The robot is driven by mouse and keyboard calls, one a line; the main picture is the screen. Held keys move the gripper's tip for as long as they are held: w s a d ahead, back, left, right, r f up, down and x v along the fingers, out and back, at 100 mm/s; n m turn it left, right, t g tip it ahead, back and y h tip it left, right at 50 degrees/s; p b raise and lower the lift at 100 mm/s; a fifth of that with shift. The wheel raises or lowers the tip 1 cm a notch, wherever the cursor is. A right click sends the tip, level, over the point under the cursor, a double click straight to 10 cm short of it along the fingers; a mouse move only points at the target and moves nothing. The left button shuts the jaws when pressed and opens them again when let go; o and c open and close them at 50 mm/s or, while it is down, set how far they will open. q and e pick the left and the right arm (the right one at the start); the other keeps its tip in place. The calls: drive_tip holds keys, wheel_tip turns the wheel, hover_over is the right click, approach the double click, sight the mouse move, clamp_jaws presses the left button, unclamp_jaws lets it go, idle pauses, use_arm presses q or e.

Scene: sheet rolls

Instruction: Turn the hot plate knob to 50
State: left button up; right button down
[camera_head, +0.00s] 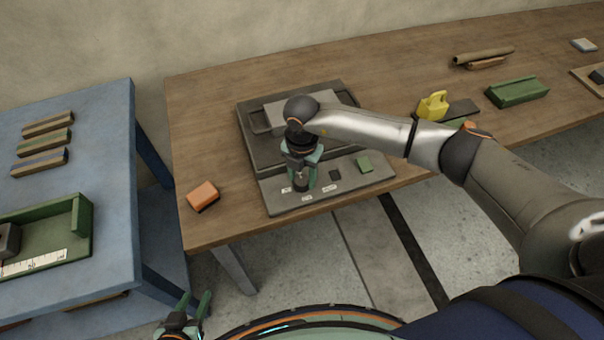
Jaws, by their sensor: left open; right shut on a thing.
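The hot plate (257,151) is a dark grey unit on the wooden table, with a sloping control panel (345,180) at its front. The panel carries small white labels, a dark square and a green square. My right gripper (301,182) points down over the left part of this panel, shut on the dark knob (301,187). The fingers hide part of the knob, and its setting cannot be read. My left gripper (195,307) is open and empty at the bottom edge, low in front of the tables, away from the hot plate.
An orange block (203,196) lies on the wooden table (205,120) left of the panel. A yellow object (433,105), a green tray (517,92) and brown rolls (483,57) lie to the right. A blue table (107,170) with strips and a green tray stands at left.

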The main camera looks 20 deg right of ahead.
sight(302, 180)
idle(0.4)
drive_tip(key=shift+c, duration=1.6)
unclamp_jaws()
wheel_tip(302, 180, up, 12)
drive_tip(key=shift+r+b, duration=0.25)
drive_tip(key=shift+b, duration=0.1)
